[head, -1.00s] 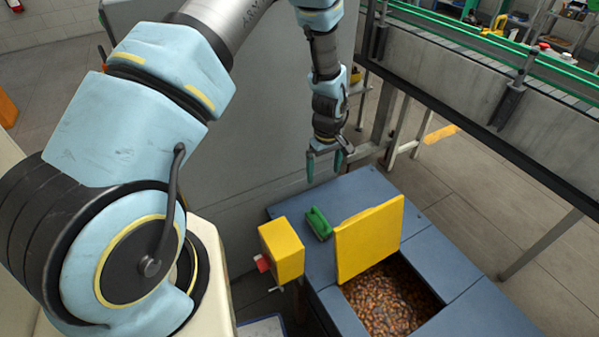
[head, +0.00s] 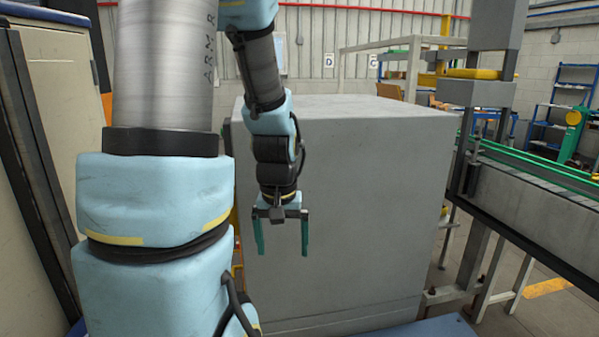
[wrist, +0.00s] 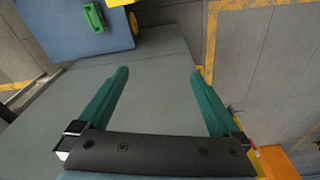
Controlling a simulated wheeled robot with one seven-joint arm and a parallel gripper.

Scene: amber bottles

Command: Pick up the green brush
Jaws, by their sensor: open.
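The green brush (wrist: 94,17) lies on the blue table top (wrist: 60,27), in the upper left of the wrist view. It is out of the head view now. My gripper (head: 281,252) hangs fingers down in front of the large grey cabinet in the head view, its two teal fingers apart with nothing between them. In the wrist view my gripper (wrist: 160,75) is also open and empty, and the brush is well beyond the fingertips, apart from them.
The large grey cabinet (head: 350,200) stands behind my gripper. A conveyor with green rails (head: 540,160) runs along the right. Part of a yellow object (wrist: 120,3) shows beside the brush at the wrist view's top edge. Only a sliver of the blue table (head: 430,328) shows in the head view.

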